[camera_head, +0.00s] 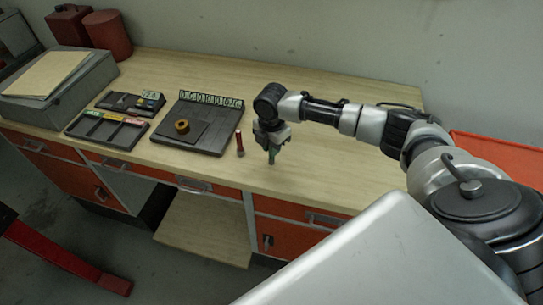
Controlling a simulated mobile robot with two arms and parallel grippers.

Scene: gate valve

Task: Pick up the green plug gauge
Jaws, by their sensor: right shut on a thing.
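The green plug gauge (272,156) is upright between the fingers of my right gripper (272,146), which is shut on it at the front part of the workbench. Its upper part is hidden by the gripper. I cannot tell whether its lower end touches the bench top. A red-handled gauge (239,143) stands just left of my right gripper, apart from it. My left gripper is not in view.
The workbench (335,180) is bare to the right. Left stand a dark plate with a brass ring (182,127), a tray with coloured labels (105,131), a digital device (150,99), a grey box (55,87) and red cans (108,34).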

